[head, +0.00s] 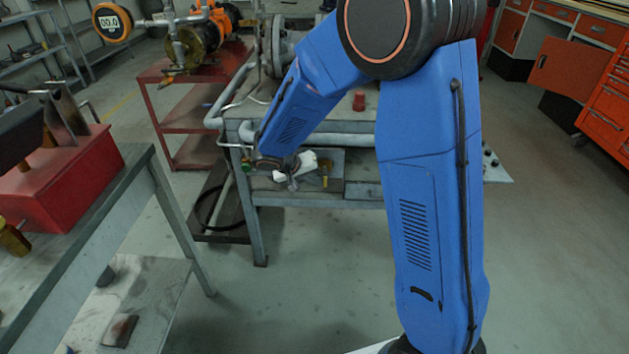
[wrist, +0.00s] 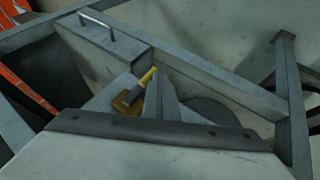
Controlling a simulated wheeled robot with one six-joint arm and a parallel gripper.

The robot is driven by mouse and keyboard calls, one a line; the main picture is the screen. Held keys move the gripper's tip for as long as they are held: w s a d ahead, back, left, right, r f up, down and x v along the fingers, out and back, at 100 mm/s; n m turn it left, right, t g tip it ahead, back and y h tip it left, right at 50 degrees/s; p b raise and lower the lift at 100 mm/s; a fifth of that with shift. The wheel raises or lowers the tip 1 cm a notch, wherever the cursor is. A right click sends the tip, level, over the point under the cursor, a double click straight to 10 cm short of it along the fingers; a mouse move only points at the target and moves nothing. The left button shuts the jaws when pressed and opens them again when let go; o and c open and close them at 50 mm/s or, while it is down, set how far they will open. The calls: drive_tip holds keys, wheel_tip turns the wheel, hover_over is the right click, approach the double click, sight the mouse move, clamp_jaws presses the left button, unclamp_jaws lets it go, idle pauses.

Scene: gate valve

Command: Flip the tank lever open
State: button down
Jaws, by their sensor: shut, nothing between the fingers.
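My gripper (head: 293,184) is in the middle of the head view, low beside the front of the grey workbench (head: 355,127), partly covered by my blue arm. Its closed fingers (wrist: 160,92) show in the wrist view with nothing visible between them. I cannot make out the tank lever with certainty in either view. A small yellow piece (head: 325,172) shows just right of my gripper, and a yellow-handled object (wrist: 133,97) shows just left of the fingers in the wrist view. I cannot tell whether the fingers touch it.
A grey box with a metal handle (wrist: 103,36) lies beyond the fingers. A red cart (head: 165,75) carries an orange gauge (head: 112,22) and pipework at back left. A red toolbox (head: 70,185) sits on a left bench. Floor between the benches is clear.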

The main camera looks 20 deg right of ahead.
drive_tip(key=shift+h, duration=0.3)
drive_tip(key=h, duration=0.1)
drive_tip(key=d+f+n+h, duration=0.1)
drive_tip(key=h, duration=0.1)
drive_tip(key=shift+s+d+g, duration=0.15)
drive_tip(key=shift+s+g, duration=0.05)
drive_tip(key=shift+g, duration=0.2)
drive_tip(key=shift+s+d+r+n+h, duration=0.15)
drive_tip(key=shift+s+d+n+h, duration=0.15)
drive_tip(key=shift+d+h, duration=0.55)
drive_tip(key=shift+s+d+r+n+h, duration=0.2)
drive_tip(key=shift+d+n+h, duration=0.35)
drive_tip(key=shift+h, duration=0.45)
drive_tip(key=shift+s+d+r+n+h, duration=0.15)
drive_tip(key=shift+s+d+n+h, duration=0.1)
drive_tip(key=shift+d+h, duration=0.65)
drive_tip(key=shift+r, duration=0.1)
